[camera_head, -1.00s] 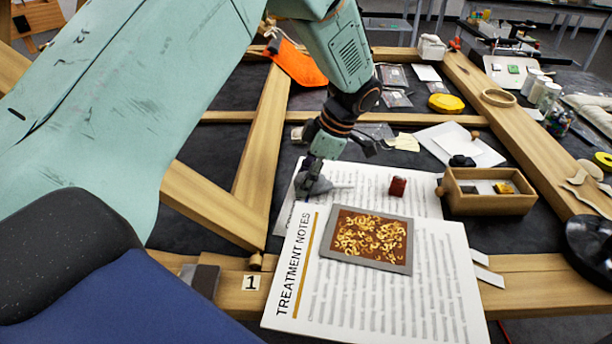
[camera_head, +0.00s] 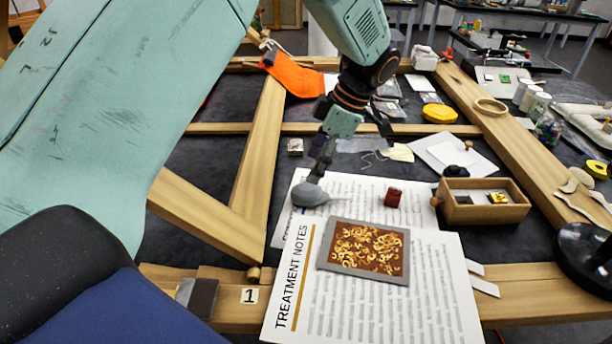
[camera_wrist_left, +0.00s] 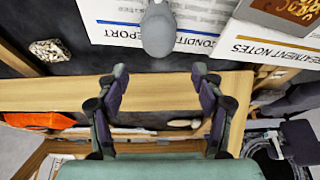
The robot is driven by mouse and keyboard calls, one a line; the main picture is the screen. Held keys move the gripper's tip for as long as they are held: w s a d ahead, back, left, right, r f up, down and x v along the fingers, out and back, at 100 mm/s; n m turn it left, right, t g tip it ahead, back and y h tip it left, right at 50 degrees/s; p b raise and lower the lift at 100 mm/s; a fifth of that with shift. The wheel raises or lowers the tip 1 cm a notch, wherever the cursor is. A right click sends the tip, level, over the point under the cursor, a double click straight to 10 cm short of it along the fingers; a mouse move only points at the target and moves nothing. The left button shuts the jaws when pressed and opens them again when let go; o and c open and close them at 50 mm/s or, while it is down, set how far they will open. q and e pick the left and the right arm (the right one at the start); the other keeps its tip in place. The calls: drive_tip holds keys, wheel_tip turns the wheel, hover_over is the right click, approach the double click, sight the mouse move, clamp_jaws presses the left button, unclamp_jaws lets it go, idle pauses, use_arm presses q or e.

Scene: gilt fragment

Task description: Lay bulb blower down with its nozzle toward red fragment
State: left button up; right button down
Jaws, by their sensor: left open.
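The grey bulb blower (camera_head: 309,195) lies on the printed sheets, left of the small dark-red fragment (camera_head: 393,197). Its pale nozzle is hard to make out against the paper in the head view. In the left wrist view the bulb (camera_wrist_left: 158,34) lies just beyond the fingertips, with its narrow end toward the top edge. My left gripper (camera_wrist_left: 160,72) is open and empty, its fingers apart. In the head view the left gripper (camera_head: 320,168) is just above and behind the bulb. My right gripper is not in view.
A gilt fragment panel (camera_head: 366,249) lies on the treatment notes sheet (camera_head: 370,300) in front. A wooden box (camera_head: 485,211) stands right of the red fragment. Wooden frame beams (camera_head: 262,150) surround the dark work surface. White paper is clear between bulb and red fragment.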

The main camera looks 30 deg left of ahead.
use_arm(q)
drive_tip(key=v, duration=0.4)
drive_tip(key=shift+d, duration=0.1)
idle(0.5)
idle(0.3)
